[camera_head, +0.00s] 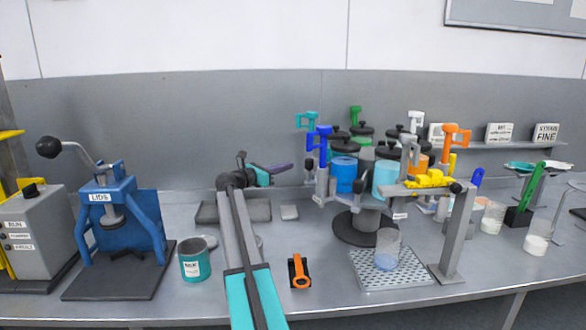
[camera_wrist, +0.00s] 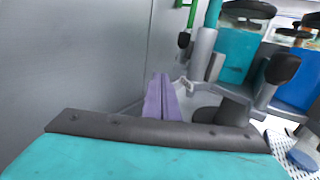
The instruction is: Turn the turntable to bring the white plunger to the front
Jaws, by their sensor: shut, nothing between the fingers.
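The turntable (camera_head: 358,230) stands right of centre on a dark round base and carries several drums with coloured plungers. The white plunger (camera_head: 416,119) rises at its back right; its lower part is hidden behind other drums. The blue plunger (camera_head: 319,137) and teal plunger (camera_head: 306,119) are on the left side, the green plunger (camera_head: 355,114) at the back, the orange plunger (camera_head: 455,132) at the right. My gripper (camera_head: 284,167) is shut and empty, just left of the turntable. Its purple fingers (camera_wrist: 162,98) lie together in the wrist view, apparently apart from the teal drum (camera_wrist: 236,52).
A grey stand with a yellow clamp (camera_head: 430,179) is at the turntable's front right, beside a drip grate (camera_head: 390,270) with a beaker (camera_head: 387,247). A blue lid press (camera_head: 115,220) and teal can (camera_head: 194,260) are at left. An orange-handled tool (camera_head: 299,271) lies in front.

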